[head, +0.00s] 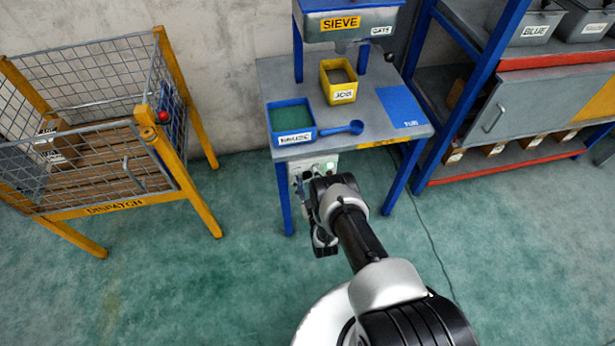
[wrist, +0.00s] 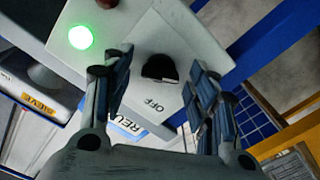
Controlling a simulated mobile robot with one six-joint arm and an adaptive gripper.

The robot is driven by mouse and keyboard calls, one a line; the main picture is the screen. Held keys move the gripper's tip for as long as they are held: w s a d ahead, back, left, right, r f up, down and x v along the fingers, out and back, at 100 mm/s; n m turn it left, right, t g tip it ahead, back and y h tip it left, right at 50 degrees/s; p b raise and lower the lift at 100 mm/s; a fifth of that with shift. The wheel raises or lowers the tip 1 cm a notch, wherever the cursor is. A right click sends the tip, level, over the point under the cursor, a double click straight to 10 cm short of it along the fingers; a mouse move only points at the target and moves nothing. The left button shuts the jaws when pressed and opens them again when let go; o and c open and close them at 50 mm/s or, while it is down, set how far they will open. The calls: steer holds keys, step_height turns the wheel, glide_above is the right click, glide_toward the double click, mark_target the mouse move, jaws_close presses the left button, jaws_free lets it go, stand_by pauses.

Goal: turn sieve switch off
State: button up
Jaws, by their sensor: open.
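The sieve switch is a black rotary knob (wrist: 158,68) on a pale panel in the wrist view. The word OFF is printed beside it, on the side nearer my gripper. Which mark the knob points to is not clear. A green lamp (wrist: 80,37) on the same box is lit. My gripper (wrist: 160,82) is open, with one finger on each side of the knob; contact cannot be made out. In the head view the switch box (head: 323,165) hangs under the front edge of the sieve table (head: 362,104), partly hidden by my arm.
The table holds a blue tray (head: 291,120), a blue scoop (head: 343,129) and a yellow bin (head: 341,84) below the sieve (head: 350,22). Blue table legs stand beside the box. A yellow-framed dispatch cage (head: 118,205) is at left, shelving at right. A cable crosses the floor.

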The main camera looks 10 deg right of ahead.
steer(key=shift+s, duration=0.1)
steer(key=shift+c, duration=0.2)
steer(key=c, duration=1)
steer(key=shift+m, duration=0.3)
steer(key=m, duration=0.3)
steer(key=shift+m, duration=0.4)
steer(key=m, duration=0.3)
steer(key=shift+m, duration=0.3)
steer(key=shift+d+m, duration=0.1)
steer(key=shift+m, duration=3.9)
